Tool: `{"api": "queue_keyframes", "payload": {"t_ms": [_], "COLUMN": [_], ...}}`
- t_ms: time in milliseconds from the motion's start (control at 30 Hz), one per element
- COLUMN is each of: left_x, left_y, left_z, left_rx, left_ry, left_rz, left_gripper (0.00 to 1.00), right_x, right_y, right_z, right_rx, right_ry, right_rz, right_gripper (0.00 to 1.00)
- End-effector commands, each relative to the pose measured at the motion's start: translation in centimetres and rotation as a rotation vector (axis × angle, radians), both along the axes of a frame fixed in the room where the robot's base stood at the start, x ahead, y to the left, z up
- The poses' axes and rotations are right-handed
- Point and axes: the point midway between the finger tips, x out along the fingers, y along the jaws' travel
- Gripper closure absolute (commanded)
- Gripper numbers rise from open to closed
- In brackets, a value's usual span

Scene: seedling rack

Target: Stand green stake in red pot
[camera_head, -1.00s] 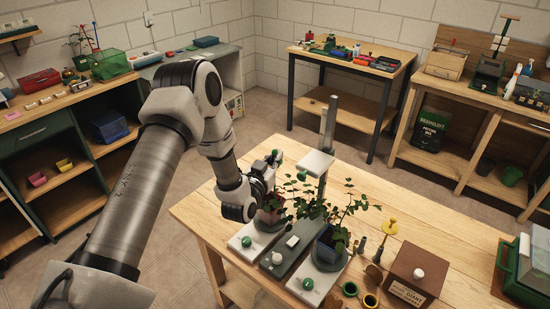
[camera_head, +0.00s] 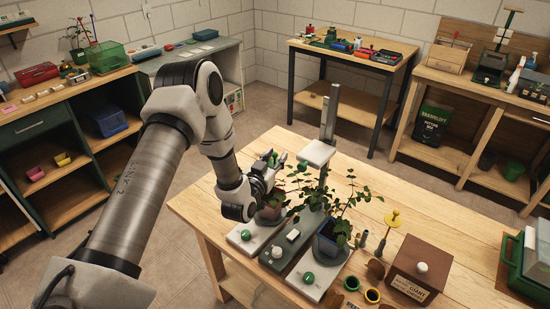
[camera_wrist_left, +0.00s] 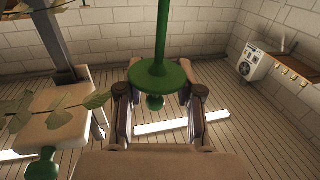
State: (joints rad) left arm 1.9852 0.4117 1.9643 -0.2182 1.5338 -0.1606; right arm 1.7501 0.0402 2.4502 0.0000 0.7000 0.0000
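The green stake (camera_wrist_left: 162,28) shows in the left wrist view as a straight rod with a round disc and a small knob. That view looks upside down, so the knob is the upper end. My left gripper (camera_wrist_left: 160,92) is open, with its fingers either side of the knob and clear gaps. In the head view a bit of green stake (camera_head: 272,157) shows at my left gripper (camera_head: 271,171). The red pot (camera_head: 270,213) stands just below, partly hidden by the gripper and leaves. The rod's lower end is out of sight. My right gripper is not in view.
A blue pot (camera_head: 327,246) with a leafy plant stands to the right. A post with a white head (camera_head: 316,153) rises close to my left gripper. A yellow stake (camera_head: 392,218) and a brown box (camera_head: 418,270) are farther right. Bare tabletop (camera_head: 440,208) lies behind them.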

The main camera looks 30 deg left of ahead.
Motion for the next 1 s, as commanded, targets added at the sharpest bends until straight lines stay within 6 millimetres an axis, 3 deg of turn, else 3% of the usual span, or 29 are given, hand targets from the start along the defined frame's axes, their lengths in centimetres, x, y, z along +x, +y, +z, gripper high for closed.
{"api": "queue_keyframes", "payload": {"t_ms": [233,633,767,1000], "left_x": [-1.6,-10.7,-11.7,-11.8], "left_y": [-0.2,-1.7,-1.8,-1.9], "left_z": [0.0,-0.1,0.0,0.1], "left_rx": [-0.002,-0.003,-0.001,0.0], "left_ry": [0.002,0.005,0.003,0.001], "left_rz": [0.001,0.0,0.001,0.0], "left_gripper": [0.65,0.65,0.65,0.65], "right_x": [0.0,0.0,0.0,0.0], "right_y": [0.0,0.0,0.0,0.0], "right_z": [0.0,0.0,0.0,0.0], "right_rx": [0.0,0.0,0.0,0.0], "right_ry": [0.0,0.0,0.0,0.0], "right_rz": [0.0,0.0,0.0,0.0], "right_gripper": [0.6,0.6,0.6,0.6]}}
